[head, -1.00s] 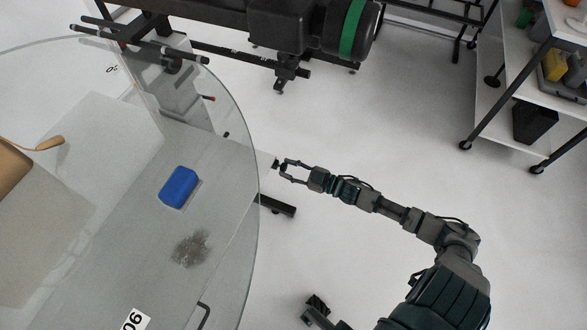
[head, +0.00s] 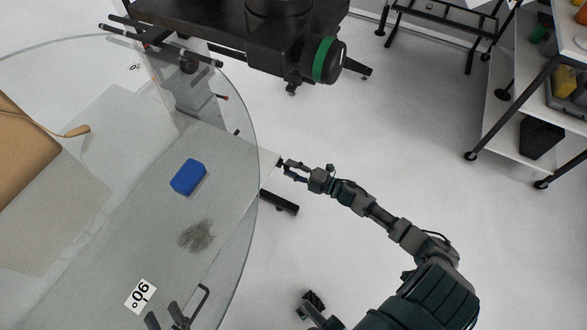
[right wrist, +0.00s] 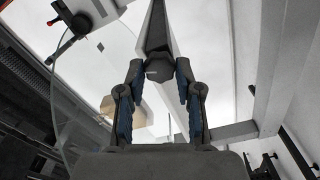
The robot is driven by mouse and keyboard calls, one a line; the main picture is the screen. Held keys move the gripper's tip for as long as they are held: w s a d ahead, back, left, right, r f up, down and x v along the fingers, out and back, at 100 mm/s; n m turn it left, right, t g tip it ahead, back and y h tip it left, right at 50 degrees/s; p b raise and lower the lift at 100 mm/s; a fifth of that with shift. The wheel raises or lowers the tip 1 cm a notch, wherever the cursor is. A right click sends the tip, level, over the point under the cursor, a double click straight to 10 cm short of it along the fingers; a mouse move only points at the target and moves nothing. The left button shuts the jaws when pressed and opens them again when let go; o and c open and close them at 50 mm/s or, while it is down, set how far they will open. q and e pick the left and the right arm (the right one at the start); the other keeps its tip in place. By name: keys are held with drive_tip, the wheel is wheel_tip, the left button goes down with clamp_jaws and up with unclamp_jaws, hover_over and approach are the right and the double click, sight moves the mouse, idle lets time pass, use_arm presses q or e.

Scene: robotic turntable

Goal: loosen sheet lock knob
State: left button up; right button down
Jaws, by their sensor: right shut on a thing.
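The sheet lock knob (right wrist: 158,68) is a small dark faceted piece at the end of a long bar. In the right wrist view it sits between the two blue-padded fingers of my right gripper (right wrist: 155,85), which is shut on it. In the head view the right gripper (head: 287,170) is at the right edge of the glass disc, and the knob (head: 281,162) is a small dark spot at its fingertips. My left gripper (head: 166,316) is partly in view at the bottom left, above the glass, with its grey fingers apart.
The round glass turntable (head: 235,240) fills the left, with a blue block (head: 188,177), a dark smudge and a 90° label. A black machine with a green-ringed cylinder (head: 322,60) overhangs the top. A shelf cart (head: 500,120) stands right. White floor is clear between.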

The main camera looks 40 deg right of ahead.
drive_tip(key=shift+s+f+n, duration=0.15)
drive_tip(key=shift+f+n, duration=0.3)
drive_tip(key=shift+n, duration=0.65)
drive_tip(key=c, duration=0.8)
unclamp_jaws()
drive_tip(key=shift+d+r, duration=0.1)
drive_tip(key=shift+v, duration=5.95)
